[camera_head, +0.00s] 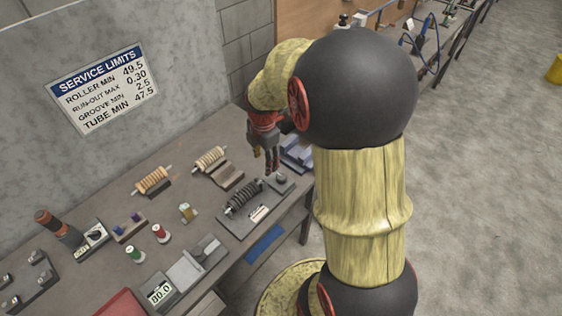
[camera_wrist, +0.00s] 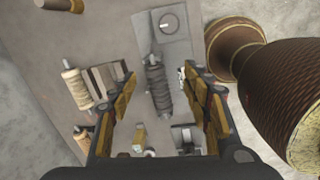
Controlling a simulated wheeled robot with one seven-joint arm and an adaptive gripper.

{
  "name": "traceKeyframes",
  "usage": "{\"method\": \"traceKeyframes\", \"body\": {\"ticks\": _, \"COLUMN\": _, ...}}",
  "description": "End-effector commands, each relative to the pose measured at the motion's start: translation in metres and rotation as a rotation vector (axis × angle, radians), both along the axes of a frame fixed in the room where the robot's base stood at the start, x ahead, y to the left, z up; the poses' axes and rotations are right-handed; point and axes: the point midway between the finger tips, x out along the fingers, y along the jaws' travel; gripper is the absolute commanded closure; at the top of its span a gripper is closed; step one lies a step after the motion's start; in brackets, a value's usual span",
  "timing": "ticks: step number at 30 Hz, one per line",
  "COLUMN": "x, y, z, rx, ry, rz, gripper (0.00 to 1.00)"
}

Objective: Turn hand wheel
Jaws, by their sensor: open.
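A round grey knob (camera_wrist: 168,22), which looks like the hand wheel, sits on a grey plate at the top of the wrist view. In the head view the same knob (camera_head: 281,177) is at the right end of the fixture (camera_head: 229,222). A dark ribbed roller (camera_head: 243,196) lies on that fixture; it also shows in the wrist view (camera_wrist: 158,88). My gripper (camera_head: 268,165) is open and points down above the bench. In the wrist view its fingers (camera_wrist: 158,78) are spread either side of the roller, with nothing between them that I see touching; the knob lies beyond the fingertips.
A wall stands behind. Open floor (camera_head: 480,200) lies to the right.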

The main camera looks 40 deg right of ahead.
Motion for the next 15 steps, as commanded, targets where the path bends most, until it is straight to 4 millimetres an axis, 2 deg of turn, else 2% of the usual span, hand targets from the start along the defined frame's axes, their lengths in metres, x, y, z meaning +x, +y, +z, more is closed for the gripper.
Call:
{"method": "traceKeyframes", "body": {"ticks": 1, "x": -0.001, "y": -0.015, "z": -0.003, "rx": 0.004, "ry": 0.029, "rz": 0.07, "gripper": 0.51}}
{"method": "traceKeyframes", "body": {"ticks": 6, "x": -0.005, "y": -0.05, "z": -0.032, "rx": 0.015, "ry": 0.085, "rz": 0.305, "gripper": 0.51}}
{"method": "traceKeyframes", "body": {"ticks": 10, "x": -0.009, "y": -0.062, "z": -0.047, "rx": 0.024, "ry": 0.104, "rz": 0.404, "gripper": 0.51}}
{"method": "traceKeyframes", "body": {"ticks": 15, "x": -0.011, "y": -0.066, "z": -0.062, "rx": 0.028, "ry": 0.11, "rz": 0.443, "gripper": 0.51}}
